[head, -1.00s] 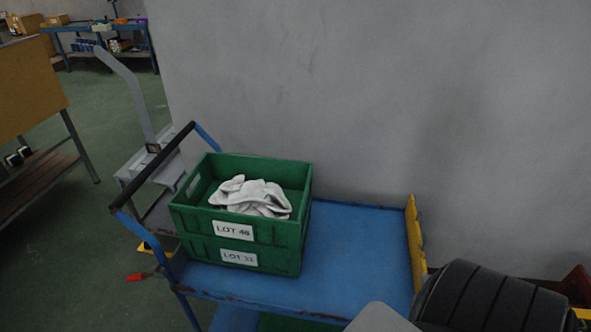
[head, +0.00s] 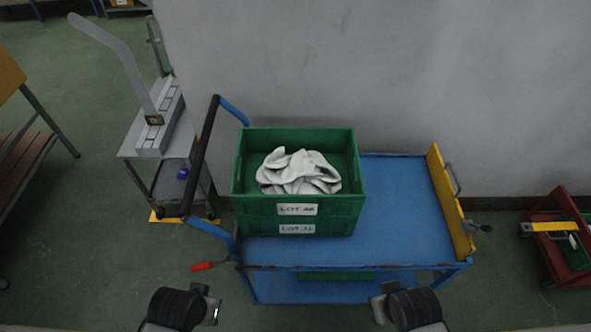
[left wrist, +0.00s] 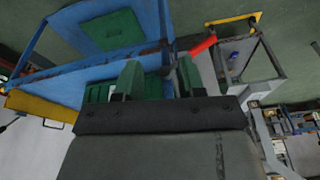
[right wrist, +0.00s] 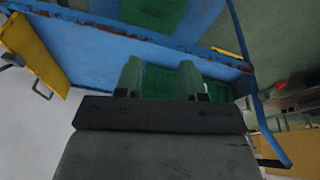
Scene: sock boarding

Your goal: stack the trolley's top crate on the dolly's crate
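On the blue trolley (head: 400,200) two green crates are stacked. The top crate (head: 248,205) holds white socks (head: 298,172) and has a "LOT 48" label; the crate under it (head: 345,226) reads "LOT 31". My left gripper (head: 212,303) and right gripper (head: 384,300) are in front of the trolley, apart from the crates. In the left wrist view (left wrist: 158,75) and right wrist view (right wrist: 160,75) the fingers stand apart with nothing between them. At the right edge a red dolly-like frame (head: 553,262) holds something green (head: 577,250), partly cut off.
The trolley has a handle (head: 200,150) at left and a yellow end plate (head: 450,205) at right. A grey stand with a curved arm (head: 160,130) is behind left. A red-handled tool (head: 203,266) shows beside the trolley. Green floor is open at left.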

